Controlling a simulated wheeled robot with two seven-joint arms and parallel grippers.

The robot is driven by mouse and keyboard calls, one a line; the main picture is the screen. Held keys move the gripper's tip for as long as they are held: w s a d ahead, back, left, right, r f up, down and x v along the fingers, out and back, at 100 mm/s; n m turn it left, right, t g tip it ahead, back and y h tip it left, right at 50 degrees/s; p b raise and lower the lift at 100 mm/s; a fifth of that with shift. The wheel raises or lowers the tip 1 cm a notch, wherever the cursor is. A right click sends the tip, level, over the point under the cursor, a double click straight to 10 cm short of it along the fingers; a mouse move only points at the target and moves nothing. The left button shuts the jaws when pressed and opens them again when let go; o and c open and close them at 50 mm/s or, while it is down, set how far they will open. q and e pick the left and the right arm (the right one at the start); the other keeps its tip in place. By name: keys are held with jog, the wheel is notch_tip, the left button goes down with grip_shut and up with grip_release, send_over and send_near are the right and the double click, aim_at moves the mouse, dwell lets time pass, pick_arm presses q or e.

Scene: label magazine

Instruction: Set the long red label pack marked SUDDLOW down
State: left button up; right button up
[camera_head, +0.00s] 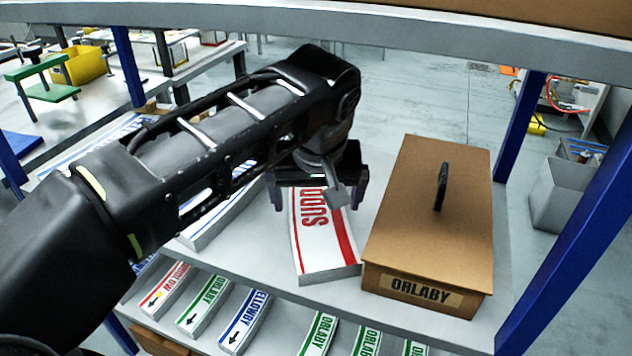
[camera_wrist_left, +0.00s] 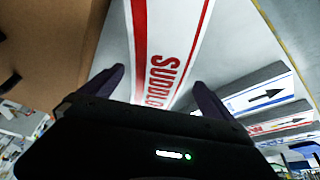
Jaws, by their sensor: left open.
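The long red-and-white SUDDLOW label pack (camera_head: 322,242) lies flat on the grey shelf (camera_head: 262,262), just left of the brown ORLABY box. Its far part is hidden under my left gripper (camera_head: 318,190). That gripper is open, with its fingers apart over the pack. In the left wrist view the pack (camera_wrist_left: 172,30) runs between the two spread fingers of the left gripper (camera_wrist_left: 160,82). I cannot tell whether either finger touches it. My right gripper is not in view.
The brown ORLABY box (camera_head: 428,225) with a black handle stands close to the pack's right. Another label pack (camera_head: 212,222) lies left, partly behind my arm. Several label packs (camera_head: 240,318) sit in a lower row. Blue posts (camera_head: 520,125) frame the shelf.

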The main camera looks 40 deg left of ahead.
aim_at(318, 237)
pick_arm(q)
jog(key=s+d, duration=0.4)
jog(key=shift+s, duration=0.35)
dwell(0.7)
